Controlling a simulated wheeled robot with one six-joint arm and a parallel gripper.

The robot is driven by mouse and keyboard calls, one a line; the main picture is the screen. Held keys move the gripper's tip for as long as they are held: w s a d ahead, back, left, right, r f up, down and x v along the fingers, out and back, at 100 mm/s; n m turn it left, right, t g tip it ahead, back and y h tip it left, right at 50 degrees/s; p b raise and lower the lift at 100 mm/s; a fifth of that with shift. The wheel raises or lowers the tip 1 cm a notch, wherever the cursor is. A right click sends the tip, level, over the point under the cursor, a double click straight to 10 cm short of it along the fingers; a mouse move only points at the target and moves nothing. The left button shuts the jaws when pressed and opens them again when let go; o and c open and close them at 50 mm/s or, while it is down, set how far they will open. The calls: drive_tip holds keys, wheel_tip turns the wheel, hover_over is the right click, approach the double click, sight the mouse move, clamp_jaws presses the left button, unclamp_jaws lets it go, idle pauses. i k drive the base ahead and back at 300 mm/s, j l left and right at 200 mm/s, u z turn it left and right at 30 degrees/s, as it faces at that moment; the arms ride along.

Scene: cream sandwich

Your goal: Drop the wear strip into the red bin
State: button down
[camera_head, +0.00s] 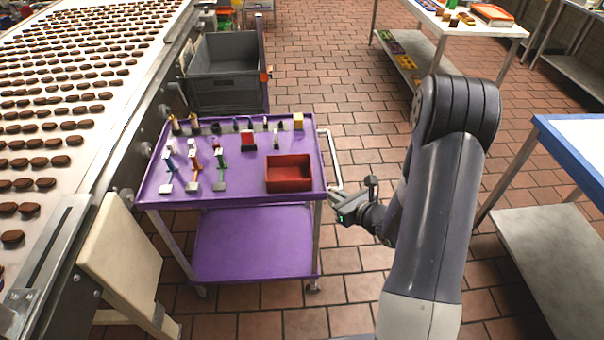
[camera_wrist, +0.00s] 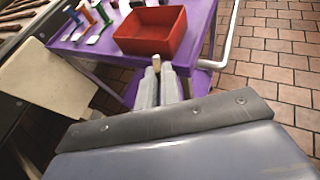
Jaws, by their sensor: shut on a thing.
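The red bin (camera_head: 290,186) is an open box at the right front corner of the purple cart top. In the wrist view the red bin (camera_wrist: 143,46) is just ahead of my fingertips. My gripper (camera_head: 334,196) is off the cart's front right corner, outside the bin. In the wrist view my gripper (camera_wrist: 158,72) is shut on a small pale beige piece, the wear strip (camera_wrist: 156,62), whose end shows between the fingertips. The rest of the strip is hidden by the fingers. I cannot make the strip out in the head view.
The purple cart (camera_head: 240,200) carries several coloured tools and small parts, and has a metal handle (camera_head: 331,160) on its right. A grey crate (camera_head: 228,93) stands behind it. A conveyor with chocolates (camera_head: 75,95) runs on the left. A blue-edged table (camera_head: 570,150) is at the right.

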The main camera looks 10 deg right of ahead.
sight(289, 173)
drive_tip(key=j+z, duration=0.15)
drive_tip(key=j, duration=0.3)
drive_tip(key=k+j+z, duration=0.1)
drive_tip(key=j, duration=0.3)
drive_tip(key=k+j+z, duration=0.15)
drive_tip(key=j, duration=0.25)
drive_tip(key=k+j+z, duration=0.15)
drive_tip(key=j, duration=0.25)
drive_tip(key=i+j+z, duration=0.15)
drive_tip(key=i+j, duration=0.75)
drive_tip(key=i, duration=0.2)
